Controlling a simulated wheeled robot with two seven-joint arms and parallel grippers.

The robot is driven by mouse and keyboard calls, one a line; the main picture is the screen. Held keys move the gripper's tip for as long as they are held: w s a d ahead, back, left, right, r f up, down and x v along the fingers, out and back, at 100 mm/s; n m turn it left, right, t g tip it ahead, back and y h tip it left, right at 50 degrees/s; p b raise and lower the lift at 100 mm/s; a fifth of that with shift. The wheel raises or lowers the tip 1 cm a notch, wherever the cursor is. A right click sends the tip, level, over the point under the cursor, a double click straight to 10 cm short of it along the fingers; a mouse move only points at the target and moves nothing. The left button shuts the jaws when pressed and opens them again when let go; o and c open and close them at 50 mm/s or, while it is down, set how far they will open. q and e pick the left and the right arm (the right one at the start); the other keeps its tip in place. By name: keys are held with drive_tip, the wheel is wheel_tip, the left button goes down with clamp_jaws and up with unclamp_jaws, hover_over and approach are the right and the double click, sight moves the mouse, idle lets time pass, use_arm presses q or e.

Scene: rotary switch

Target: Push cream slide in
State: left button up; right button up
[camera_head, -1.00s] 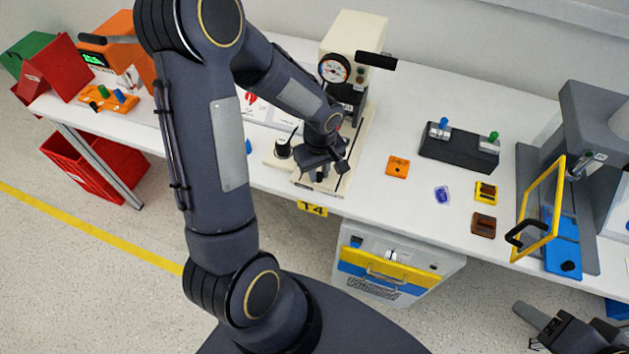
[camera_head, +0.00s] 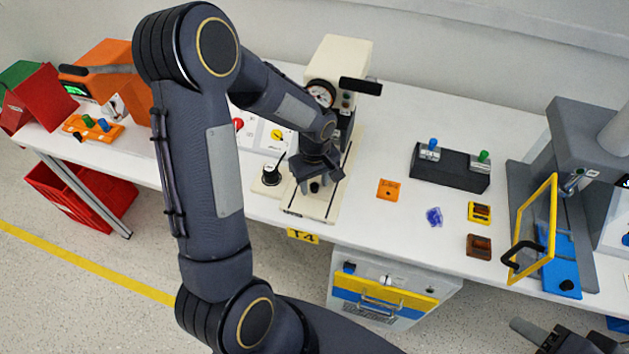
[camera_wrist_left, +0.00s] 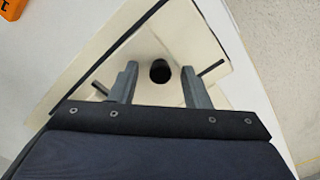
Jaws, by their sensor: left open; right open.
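The cream machine (camera_head: 345,55) stands on the white table, with a long cream base plate (camera_head: 300,204) in front of it. A black round knob (camera_head: 315,187) shows low on the base, just beneath my left gripper (camera_head: 317,174). In the left wrist view, my left gripper (camera_wrist_left: 160,88) is open. Its fingers stand on either side of the black knob (camera_wrist_left: 159,71), with gaps visible on both sides. The cream slide under the knob is mostly hidden by the gripper. My right gripper (camera_head: 540,335) is open at the bottom right edge, away from the table, partly cut off.
A black joystick (camera_head: 270,174) stands left of the base. Right of it lie an orange plate (camera_head: 388,189), a blue piece (camera_head: 434,217) and a black block with two levers (camera_head: 450,167). A yellow-framed door (camera_head: 533,230) stands open farther right.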

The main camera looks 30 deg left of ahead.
use_arm(q)
wheel_tip(320, 180, up, 8)
drive_tip(key=shift+f, duration=0.1)
idle(0.4)
